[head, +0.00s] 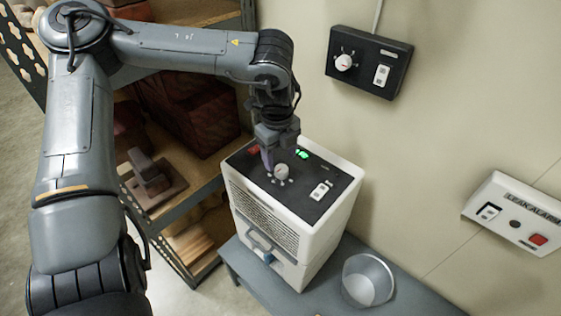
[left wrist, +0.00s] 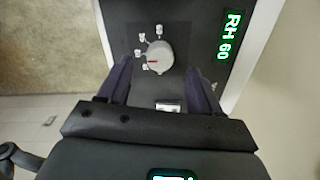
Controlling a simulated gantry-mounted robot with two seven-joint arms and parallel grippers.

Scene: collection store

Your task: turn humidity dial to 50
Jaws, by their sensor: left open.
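The humidity dial (head: 281,171) is a pale round knob on the black top panel of a white dehumidifier (head: 318,222). In the left wrist view the dial (left wrist: 159,58) has a red pointer mark, with several small labels around its left and upper side, too small to read. A green display (left wrist: 230,37) there reads RH 60. My left gripper (head: 268,158) is over the panel beside the dial. In the left wrist view its two dark fingers (left wrist: 160,82) are apart, one on either side of the dial's near edge, not closed on it. My right gripper is not in view.
A rocker switch (head: 320,191) sits on the same panel. A black wall box (head: 369,62) with another knob and a leak alarm (head: 517,213) are on the wall. A clear bucket (head: 367,280) stands on the grey bench (head: 412,300). Shelves stand left.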

